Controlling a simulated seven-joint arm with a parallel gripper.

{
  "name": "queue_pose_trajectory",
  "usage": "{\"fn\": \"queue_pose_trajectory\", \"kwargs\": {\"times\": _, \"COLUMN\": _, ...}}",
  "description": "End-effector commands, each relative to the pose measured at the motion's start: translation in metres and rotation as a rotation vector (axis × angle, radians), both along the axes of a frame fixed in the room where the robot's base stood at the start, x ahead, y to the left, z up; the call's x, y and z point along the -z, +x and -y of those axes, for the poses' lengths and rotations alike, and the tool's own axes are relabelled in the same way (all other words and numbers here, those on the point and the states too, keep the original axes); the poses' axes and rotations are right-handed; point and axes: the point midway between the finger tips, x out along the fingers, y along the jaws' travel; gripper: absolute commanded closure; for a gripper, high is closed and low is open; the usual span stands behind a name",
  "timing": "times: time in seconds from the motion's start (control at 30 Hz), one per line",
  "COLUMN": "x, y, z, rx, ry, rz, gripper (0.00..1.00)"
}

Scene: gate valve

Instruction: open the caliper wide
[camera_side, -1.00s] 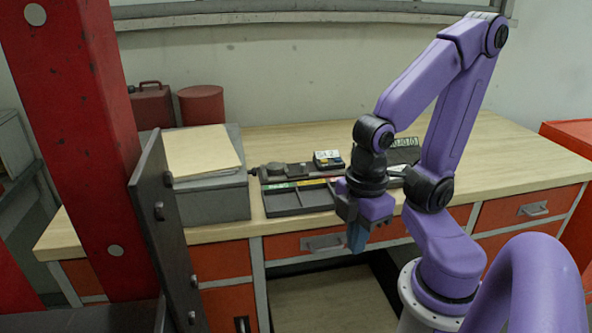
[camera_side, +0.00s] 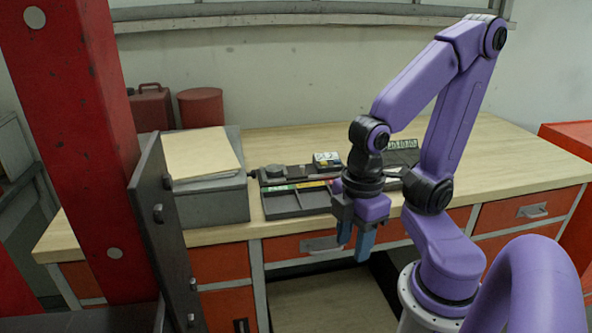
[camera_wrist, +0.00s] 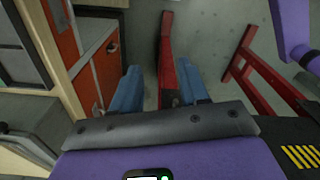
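My gripper (camera_side: 352,250) is in front of the workbench's front edge, pointing down, with its two blue fingers apart. In the wrist view my gripper (camera_wrist: 158,74) also shows spread fingers with nothing between them. I cannot pick out a caliper for certain in either view. A low tray (camera_side: 290,203) with small thin items lies on the bench, to the left of and behind my gripper. A dark long object with a round part (camera_side: 275,171) lies behind the tray; it is too small to identify. My arm hides part of the bench there.
The wooden workbench (camera_side: 490,155) has orange drawers (camera_side: 520,209) below. A grey box (camera_side: 212,205) with folders stands left of the tray. A red post (camera_side: 75,130) and an upright dark plate (camera_side: 165,220) stand at left. The bench's right side is clear.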

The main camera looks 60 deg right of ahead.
Motion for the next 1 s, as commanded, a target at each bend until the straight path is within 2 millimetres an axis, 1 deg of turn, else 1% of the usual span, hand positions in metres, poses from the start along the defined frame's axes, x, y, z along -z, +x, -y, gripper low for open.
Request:
{"fn": "queue_pose_trajectory", "kwargs": {"times": 0.07, "x": -0.005, "y": 0.013, "z": -0.003, "rx": 0.037, "ry": 0.0, "rz": 0.001, "gripper": 0.56}}
{"fn": "queue_pose_trajectory", "kwargs": {"times": 0.17, "x": -0.015, "y": 0.038, "z": -0.006, "rx": 0.109, "ry": -0.002, "rz": 0.001, "gripper": 0.56}}
{"fn": "queue_pose_trajectory", "kwargs": {"times": 0.27, "x": -0.026, "y": 0.07, "z": -0.005, "rx": 0.195, "ry": -0.004, "rz": 0.0, "gripper": 0.56}}
{"fn": "queue_pose_trajectory", "kwargs": {"times": 0.3, "x": -0.031, "y": 0.083, "z": -0.003, "rx": 0.229, "ry": -0.006, "rz": -0.001, "gripper": 0.56}}
{"fn": "queue_pose_trajectory", "kwargs": {"times": 0.37, "x": -0.038, "y": 0.102, "z": 0.001, "rx": 0.28, "ry": -0.007, "rz": -0.002, "gripper": 0.56}}
{"fn": "queue_pose_trajectory", "kwargs": {"times": 0.4, "x": -0.042, "y": 0.115, "z": 0.005, "rx": 0.313, "ry": -0.007, "rz": -0.002, "gripper": 0.56}}
{"fn": "queue_pose_trajectory", "kwargs": {"times": 0.47, "x": -0.049, "y": 0.134, "z": 0.012, "rx": 0.364, "ry": -0.009, "rz": -0.002, "gripper": 0.56}}
{"fn": "queue_pose_trajectory", "kwargs": {"times": 0.6, "x": -0.063, "y": 0.177, "z": 0.037, "rx": 0.482, "ry": -0.011, "rz": -0.005, "gripper": 0.56}}
{"fn": "queue_pose_trajectory", "kwargs": {"times": 0.67, "x": -0.069, "y": 0.194, "z": 0.05, "rx": 0.534, "ry": -0.012, "rz": -0.006, "gripper": 0.56}}
{"fn": "queue_pose_trajectory", "kwargs": {"times": 0.7, "x": -0.072, "y": 0.205, "z": 0.06, "rx": 0.567, "ry": -0.014, "rz": -0.008, "gripper": 0.56}}
{"fn": "queue_pose_trajectory", "kwargs": {"times": 0.77, "x": -0.078, "y": 0.22, "z": 0.077, "rx": 0.619, "ry": -0.014, "rz": -0.009, "gripper": 0.56}}
{"fn": "queue_pose_trajectory", "kwargs": {"times": 0.87, "x": -0.087, "y": 0.243, "z": 0.108, "rx": 0.703, "ry": -0.015, "rz": -0.011, "gripper": 0.56}}
{"fn": "queue_pose_trajectory", "kwargs": {"times": 0.9, "x": -0.09, "y": 0.251, "z": 0.122, "rx": 0.737, "ry": -0.016, "rz": -0.013, "gripper": 0.56}}
{"fn": "queue_pose_trajectory", "kwargs": {"times": 0.97, "x": -0.095, "y": 0.261, "z": 0.143, "rx": 0.789, "ry": -0.017, "rz": -0.014, "gripper": 0.56}}
{"fn": "queue_pose_trajectory", "kwargs": {"times": 1.0, "x": -0.099, "y": 0.267, "z": 0.158, "rx": 0.822, "ry": -0.017, "rz": -0.015, "gripper": 0.56}}
